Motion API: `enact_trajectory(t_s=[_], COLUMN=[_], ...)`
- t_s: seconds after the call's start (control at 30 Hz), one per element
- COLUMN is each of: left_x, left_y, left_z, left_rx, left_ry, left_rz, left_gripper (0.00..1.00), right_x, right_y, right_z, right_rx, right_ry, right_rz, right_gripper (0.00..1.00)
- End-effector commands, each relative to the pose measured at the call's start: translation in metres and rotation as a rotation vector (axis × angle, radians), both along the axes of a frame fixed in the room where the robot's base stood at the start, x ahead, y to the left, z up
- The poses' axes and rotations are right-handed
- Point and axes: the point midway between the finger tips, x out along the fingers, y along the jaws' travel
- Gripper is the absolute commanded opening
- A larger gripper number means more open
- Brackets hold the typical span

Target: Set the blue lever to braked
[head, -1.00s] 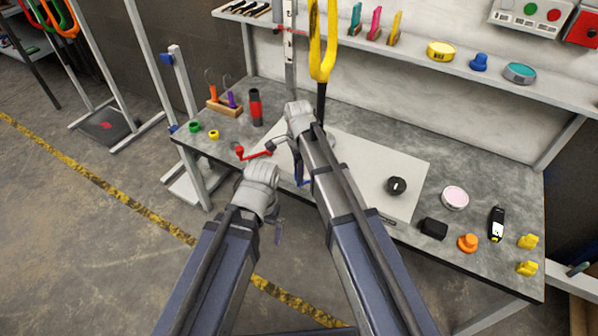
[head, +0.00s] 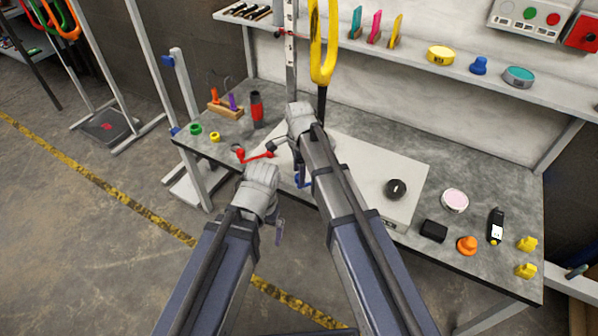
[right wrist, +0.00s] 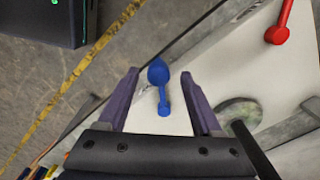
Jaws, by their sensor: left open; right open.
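The blue lever (right wrist: 161,88) has a round knob and a short arm over a pale panel (right wrist: 180,122). In the right wrist view it lies between the two purple fingers of my right gripper (right wrist: 160,72), which are open with a gap on each side. In the head view my right gripper (head: 303,179) is over the front left of the panel, and my right arm mostly hides the lever there. My left gripper (head: 279,231) is open, off the bench's front edge, partly hidden behind its wrist.
A red lever (head: 256,155) stands left of my right gripper and also shows in the right wrist view (right wrist: 278,35). A black knob (head: 396,188) is on the panel's right. A yellow hook (head: 322,70) hangs behind. Small items, including an orange knob (head: 467,245), stand at the bench's right.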

Motion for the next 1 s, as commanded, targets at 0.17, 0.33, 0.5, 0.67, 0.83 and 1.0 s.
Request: enact_trajectory(t_s=[0.17,0.33,0.5,0.67,0.83,1.0], left_x=[0.000,0.000,0.000,0.000,0.000,0.000], left_y=[0.000,0.000,0.000,0.000,0.000,0.000], left_z=[0.025,0.048,0.066,0.070,0.069,0.069], left_rx=[0.000,0.000,0.000,0.000,0.000,0.000], left_ry=[0.000,0.000,0.000,0.000,0.000,0.000], left_rz=[0.000,0.000,0.000,0.000,0.000,0.000], left_gripper=[1.00,1.00,1.00,1.00,1.00,1.00], right_x=[0.000,0.000,0.000,0.000,0.000,0.000], right_y=[0.000,0.000,0.000,0.000,0.000,0.000], right_z=[0.025,0.049,0.066,0.070,0.069,0.069], right_rx=[0.000,0.000,0.000,0.000,0.000,0.000], right_ry=[0.000,0.000,-0.001,-0.001,-0.001,-0.001], right_rz=[0.000,0.000,0.000,0.000,0.000,0.000], right_gripper=[0.67,0.67,0.67,0.67,0.67,0.67])
